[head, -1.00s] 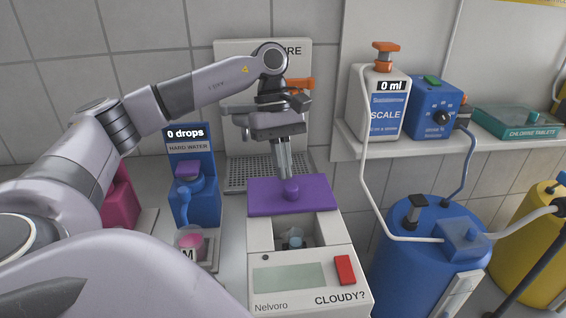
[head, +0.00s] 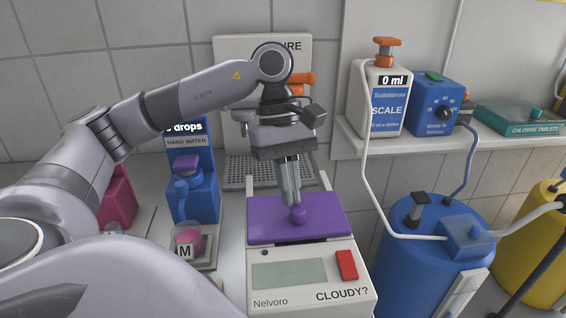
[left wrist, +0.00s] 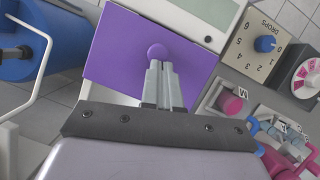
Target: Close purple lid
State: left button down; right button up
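The purple lid (head: 318,228) lies over the chamber of the white CLOUDY? device (head: 277,299) and hides the opening. A round purple knob (head: 298,214) stands on the lid. My left gripper (head: 293,203) is at the knob, just behind it, with its two fingers close together. In the left wrist view the lid (left wrist: 127,63) shows flat, and the fingertips (left wrist: 160,64) are right at the knob (left wrist: 157,51), which sits beyond the tips rather than between them. My right gripper is not in view.
A blue HARD WATER dispenser (head: 195,195) and a pink cup (head: 188,241) marked M stand left of the device. A blue barrel (head: 400,270) with a white tube stands at the right. A shelf (head: 350,139) holds a SCALE bottle (head: 380,105) and a blue box (head: 434,108).

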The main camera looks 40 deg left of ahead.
pick_arm(q)
jog(key=shift+s+d+f, duration=0.1)
jog(key=shift+s+d, duration=0.05)
jog(key=shift+s, duration=0.05)
jog(key=v, duration=0.7)
dwell(0.4)
